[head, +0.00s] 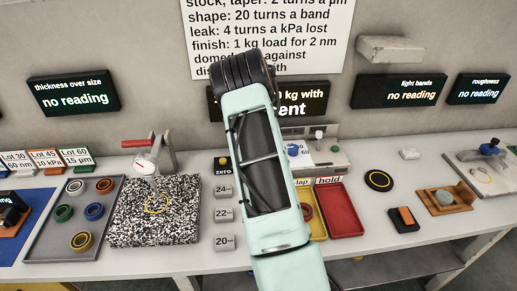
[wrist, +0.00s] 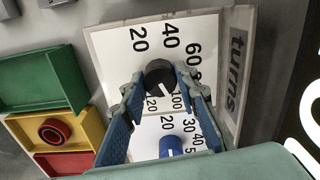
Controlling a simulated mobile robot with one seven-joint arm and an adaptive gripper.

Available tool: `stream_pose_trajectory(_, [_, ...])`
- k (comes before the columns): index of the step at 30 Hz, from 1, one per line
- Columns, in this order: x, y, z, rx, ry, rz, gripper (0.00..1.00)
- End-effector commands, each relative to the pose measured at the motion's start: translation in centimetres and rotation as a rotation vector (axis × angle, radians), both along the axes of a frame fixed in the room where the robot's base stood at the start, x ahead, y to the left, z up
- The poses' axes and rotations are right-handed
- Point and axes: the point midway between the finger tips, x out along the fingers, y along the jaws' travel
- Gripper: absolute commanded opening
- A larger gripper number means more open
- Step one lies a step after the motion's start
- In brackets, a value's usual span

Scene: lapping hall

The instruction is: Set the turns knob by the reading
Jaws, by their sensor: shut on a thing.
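The black turns knob (wrist: 160,76) stands on a white dial plate (wrist: 115,45) marked 20 to 120, beside a "turns" label (wrist: 236,68). Its white pointer line appears to face the 100 side. My gripper (wrist: 159,80) has its two blue-grey fingers on either side of this knob, shut on it. A blue knob (wrist: 171,146) with a smaller-numbered dial sits below, between the fingers. In the head view my arm hides the gripper and the black knob. The thickness display (head: 73,93) says "no reading", as do the light bands (head: 399,91) and roughness (head: 478,89) displays.
Green (wrist: 40,78), yellow (wrist: 88,122) and red trays (wrist: 65,162) lie left of the dials; a red ring (wrist: 54,132) is in the yellow one. A wall sheet (head: 270,30) lists turns rules. A speckled plate (head: 130,220) and a ring tray (head: 75,247) stand left.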

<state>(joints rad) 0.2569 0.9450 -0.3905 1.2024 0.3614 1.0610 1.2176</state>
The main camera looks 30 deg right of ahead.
Motion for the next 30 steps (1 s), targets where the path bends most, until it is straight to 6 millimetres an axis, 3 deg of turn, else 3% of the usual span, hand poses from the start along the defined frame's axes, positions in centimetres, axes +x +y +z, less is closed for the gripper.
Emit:
stream_pose_trajectory(12, [0.1, -0.1, 0.1, -0.002, -0.003, -0.006, 0.04])
stream_pose_trajectory(13, [0.1, 0.0, 0.1, -0.002, -0.003, -0.006, 0.31])
stream_pose_trajectory(17, [0.1, 0.0, 0.1, -0.001, -0.003, -0.005, 0.45])
stream_pose_trajectory(26, [0.0, 0.0, 0.2, -0.001, -0.002, -0.005, 0.45])
stream_pose_trajectory(30, [0.1, 0.0, 1.6, -0.001, -0.004, -0.005, 0.45])
